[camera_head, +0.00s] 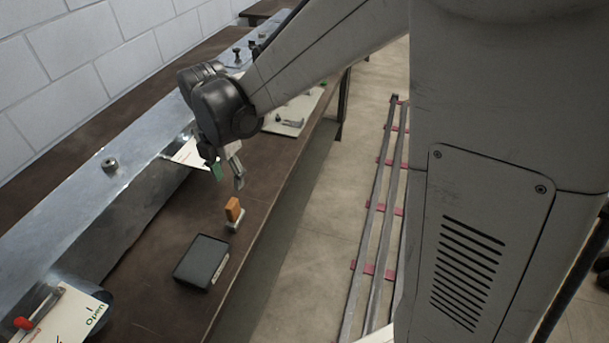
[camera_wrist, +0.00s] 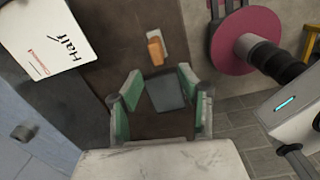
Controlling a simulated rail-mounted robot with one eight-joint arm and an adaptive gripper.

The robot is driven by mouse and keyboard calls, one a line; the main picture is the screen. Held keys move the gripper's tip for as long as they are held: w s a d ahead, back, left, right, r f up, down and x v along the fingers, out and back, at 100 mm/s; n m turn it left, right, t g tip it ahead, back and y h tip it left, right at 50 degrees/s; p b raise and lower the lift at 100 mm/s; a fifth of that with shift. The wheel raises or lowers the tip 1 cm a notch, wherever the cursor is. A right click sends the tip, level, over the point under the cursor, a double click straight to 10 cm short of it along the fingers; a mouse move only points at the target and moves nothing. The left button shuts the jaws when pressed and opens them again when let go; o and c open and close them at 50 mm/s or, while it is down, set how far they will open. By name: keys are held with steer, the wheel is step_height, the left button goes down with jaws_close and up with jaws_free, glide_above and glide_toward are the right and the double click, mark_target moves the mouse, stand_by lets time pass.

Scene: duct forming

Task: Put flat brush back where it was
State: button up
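The dark box shows in the wrist view (camera_wrist: 165,92), framed between the fingers. My gripper (camera_head: 227,177) is above the bench, a little above and behind the orange piece. In the wrist view its green-padded fingers (camera_wrist: 158,98) are spread wide, with nothing held between them. I cannot make out bristles.
A white card reading "Half" (camera_wrist: 55,38) is near the gripper. A card reading "Open" (camera_head: 72,318) lies at the bench's near left, beside a red-tipped part (camera_head: 23,323). A metal channel (camera_head: 110,200) runs along the wall side. The bench (camera_head: 165,295) has bare room around the box.

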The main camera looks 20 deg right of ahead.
steer(key=s+d+r+m+t, duration=0.3)
steer(key=s+d+r+m, duration=0.2)
steer(key=m, duration=0.8)
steer(key=s+d+r+m+t, duration=0.3)
steer(key=s+d+r+m, duration=0.2)
steer(key=s+d+m, duration=0.5)
steer(key=shift+s+r+m+t, duration=0.2)
steer(key=shift+s+m+t, duration=0.2)
steer(key=shift+s+m, duration=1.25)
steer(key=shift+d, duration=0.1)
